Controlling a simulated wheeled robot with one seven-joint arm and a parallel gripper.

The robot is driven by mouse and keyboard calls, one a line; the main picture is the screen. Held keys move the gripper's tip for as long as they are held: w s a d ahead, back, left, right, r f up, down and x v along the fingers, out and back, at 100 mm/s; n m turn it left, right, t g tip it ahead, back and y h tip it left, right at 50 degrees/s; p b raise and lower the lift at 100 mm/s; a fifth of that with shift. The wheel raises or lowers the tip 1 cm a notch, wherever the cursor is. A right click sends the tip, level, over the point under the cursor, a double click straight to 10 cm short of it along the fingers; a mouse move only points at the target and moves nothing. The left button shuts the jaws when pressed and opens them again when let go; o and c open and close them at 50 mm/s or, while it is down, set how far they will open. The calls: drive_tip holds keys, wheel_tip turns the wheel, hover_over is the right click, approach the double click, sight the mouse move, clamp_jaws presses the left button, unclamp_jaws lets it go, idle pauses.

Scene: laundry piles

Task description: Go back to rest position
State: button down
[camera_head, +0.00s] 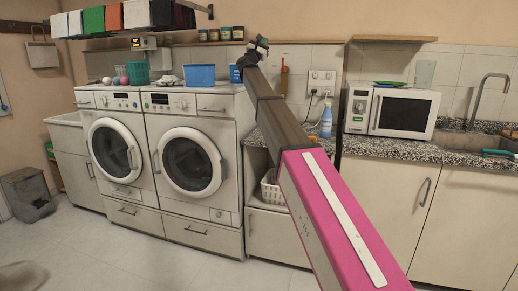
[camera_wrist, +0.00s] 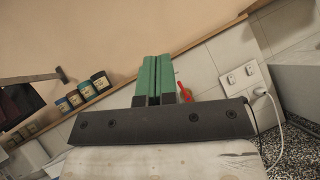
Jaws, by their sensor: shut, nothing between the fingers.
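My gripper (camera_head: 257,45) is at the end of my raised arm in the head view, in front of the wall above the right washing machine. In the wrist view my gripper (camera_wrist: 158,62) shows its two green fingers close together with nothing between them. The fingers point toward the wall and the narrow wooden shelf edge. The gripper's far side is hidden in the head view. My pink and dark arm crosses the middle of the head view and hides part of the counter and cabinet.
Two washing machines (camera_head: 188,157) stand at left, with a blue basket (camera_head: 199,75) on top. A microwave (camera_head: 392,110) and a spray bottle (camera_head: 326,120) stand on the counter. Several jars (camera_wrist: 75,98) line the shelf. Clothes (camera_head: 137,14) hang upper left. Floor is open at front left.

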drive_tip(key=s+d+f+n+g+y, duration=0.15)
drive_tip(key=s+f+n+y, duration=0.35)
drive_tip(key=f+n, duration=0.95)
drive_tip(key=s+d+f+n+g+y, duration=0.1)
drive_tip(key=s+f+n+g+y, duration=0.15)
drive_tip(key=f+n+y, duration=1.2)
drive_tip(key=s+d+f+n+g, duration=0.15)
drive_tip(key=s+f+n, duration=0.35)
drive_tip(key=f, duration=1.8)
drive_tip(key=s+d+f+n+g, duration=0.3)
drive_tip(key=s+f+n+g, duration=0.25)
drive_tip(key=s+f, duration=0.5)
drive_tip(key=s+d+f+n+g+h, duration=0.1)
drive_tip(key=s+d+f+n+g, duration=0.2)
drive_tip(key=s+f, duration=0.3)
drive_tip(key=s+d+f+n+g+h, duration=0.1)
drive_tip(key=s+d+f+n+g, duration=0.2)
drive_tip(key=s, duration=0.9)
drive_tip(key=s+d+f+n+g+h, duration=0.1)
drive_tip(key=s+d+f+n+g, duration=0.2)
drive_tip(key=s+f, duration=0.5)
drive_tip(key=shift+s+d+f+h, duration=0.3)
drive_tip(key=shift+s+h, duration=0.05)
drive_tip(key=shift+s, duration=0.15)
drive_tip(key=shift+n, duration=0.25)
